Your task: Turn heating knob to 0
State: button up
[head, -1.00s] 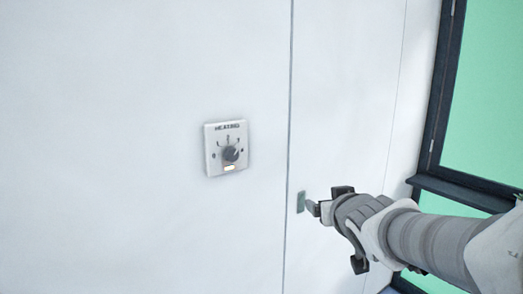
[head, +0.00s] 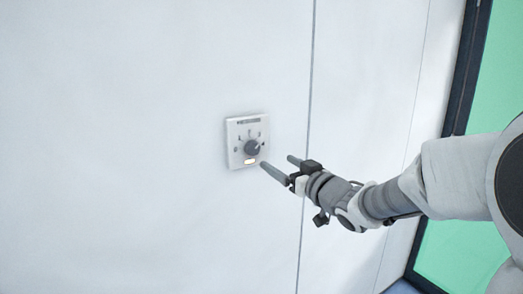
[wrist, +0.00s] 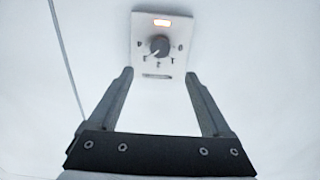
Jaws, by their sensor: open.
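The heating knob (head: 252,148) is a dark round dial on a white wall plate (head: 236,160) with scale marks around it and a lit orange indicator below. In the wrist view the knob (wrist: 159,46) and plate appear upside down, ahead of and between the fingers. The exact knob setting is too small to read for certain. My gripper (head: 279,166) is open and empty, to the right of the plate, its fingers pointing toward the wall. In the wrist view my gripper (wrist: 160,78) shows both fingers spread apart, with neither touching the knob.
The white wall (head: 140,150) around the plate is flat and clear. A vertical panel seam (head: 306,120) runs right of the plate. A dark-framed green window (head: 490,80) stands at the far right.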

aim_at(254, 149)
jog(key=p+x, duration=0.1)
jog(key=x, duration=1.1)
jog(key=shift+c, duration=0.3)
grip_shut()
jog(key=shift+f+b, duration=0.1)
jog(key=shift+b, duration=0.3)
